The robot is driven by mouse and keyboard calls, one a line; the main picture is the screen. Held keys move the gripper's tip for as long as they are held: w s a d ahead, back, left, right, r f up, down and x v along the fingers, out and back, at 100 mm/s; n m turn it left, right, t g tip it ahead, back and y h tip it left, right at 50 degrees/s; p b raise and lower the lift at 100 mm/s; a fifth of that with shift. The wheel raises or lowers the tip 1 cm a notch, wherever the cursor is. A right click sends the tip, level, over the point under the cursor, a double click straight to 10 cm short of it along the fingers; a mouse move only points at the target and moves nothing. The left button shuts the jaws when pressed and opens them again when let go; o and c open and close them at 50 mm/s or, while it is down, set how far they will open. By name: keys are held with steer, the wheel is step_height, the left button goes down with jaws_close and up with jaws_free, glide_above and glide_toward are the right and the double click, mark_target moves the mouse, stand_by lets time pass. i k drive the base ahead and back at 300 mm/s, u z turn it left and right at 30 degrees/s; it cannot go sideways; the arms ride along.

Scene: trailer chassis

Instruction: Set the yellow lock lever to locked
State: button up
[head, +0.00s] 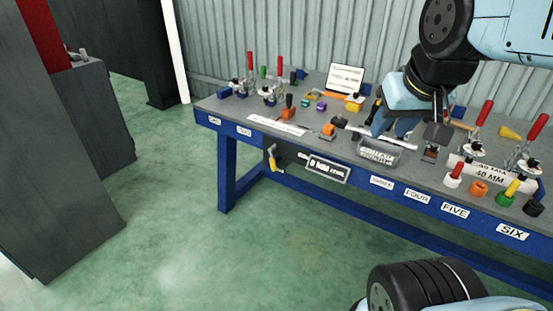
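A yellow lever (272,160) hangs nearly upright, slightly tilted, at a dark mount on the blue front edge of the workbench (215,111), left of a dark sign plate (327,169). It is small here, and I cannot read any lock marking on it. My gripper (391,130) reaches down from the upper right over the middle of the bench, well right of the lever and apart from it. Its fingertips are small and partly merge with items behind them, so I cannot tell whether they are open or shut.
Toggle clamps with red handles (483,112) stand at both ends of the bench. A grey bin (379,152), a white panel (346,78) and small coloured blocks sit between them. A dark cabinet (92,115) stands at left. The green floor (170,220) before the lever is clear.

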mark_target(272, 162)
steer(key=z, duration=0.1)
steer(key=i, duration=1)
steer(key=u, duration=0.1)
